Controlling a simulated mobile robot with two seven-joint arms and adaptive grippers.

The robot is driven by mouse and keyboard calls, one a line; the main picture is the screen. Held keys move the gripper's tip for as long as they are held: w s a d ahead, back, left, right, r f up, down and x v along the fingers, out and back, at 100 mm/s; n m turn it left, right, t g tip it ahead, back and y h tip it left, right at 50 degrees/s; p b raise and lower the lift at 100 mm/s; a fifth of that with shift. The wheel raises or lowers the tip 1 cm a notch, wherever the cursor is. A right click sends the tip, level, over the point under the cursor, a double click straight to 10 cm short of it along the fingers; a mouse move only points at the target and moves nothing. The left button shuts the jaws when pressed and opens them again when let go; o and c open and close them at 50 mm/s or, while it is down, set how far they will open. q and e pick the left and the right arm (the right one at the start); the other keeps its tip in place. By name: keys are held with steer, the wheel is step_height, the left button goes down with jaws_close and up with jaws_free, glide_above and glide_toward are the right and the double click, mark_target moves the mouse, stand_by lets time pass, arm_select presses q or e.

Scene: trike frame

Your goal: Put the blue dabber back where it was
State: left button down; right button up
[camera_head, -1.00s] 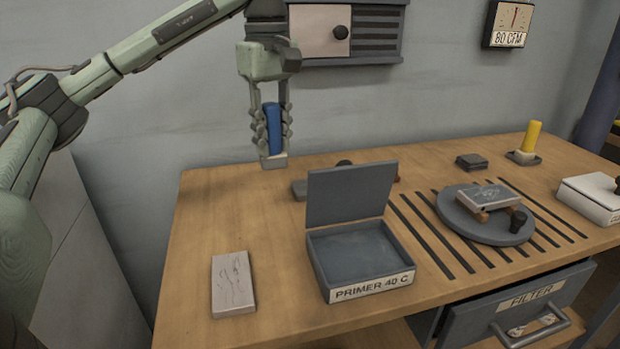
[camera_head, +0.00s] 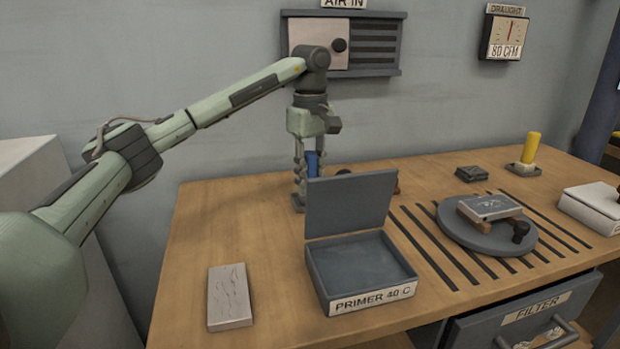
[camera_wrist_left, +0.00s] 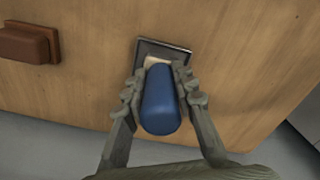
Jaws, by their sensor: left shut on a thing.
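The blue dabber (camera_head: 312,164) is upright between the fingers of my left gripper (camera_head: 306,188), behind the raised lid of the grey box. In the left wrist view the blue dabber (camera_wrist_left: 160,105) is seen from above, with my left gripper (camera_wrist_left: 157,84) shut on it from both sides. Its pale foot is over or in a dark square holder (camera_wrist_left: 147,43) on the table. I cannot tell whether the foot rests fully in it. In the head view the lid and fingers hide much of the dabber's lower part. My right gripper is not in view.
The grey primer box (camera_head: 362,268) stands open, close in front of my left gripper. A brown block (camera_wrist_left: 28,43) lies near the holder. A yellow dabber (camera_head: 530,148) stands in a holder at the back right. A pale block (camera_head: 229,296) lies at the front left.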

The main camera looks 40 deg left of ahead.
mark_target(311, 153)
arm_select(q)
steer(key=shift+f, duration=0.2)
steer(key=c, duration=1.2)
jaws_free()
step_height(311, 153, up, 7)
steer(key=shift+r, duration=0.15)
step_height(311, 153, up, 5)
steer(key=shift+f+p, duration=0.2)
steer(key=shift+p, duration=0.85)
steer(key=shift+r, duration=0.15)
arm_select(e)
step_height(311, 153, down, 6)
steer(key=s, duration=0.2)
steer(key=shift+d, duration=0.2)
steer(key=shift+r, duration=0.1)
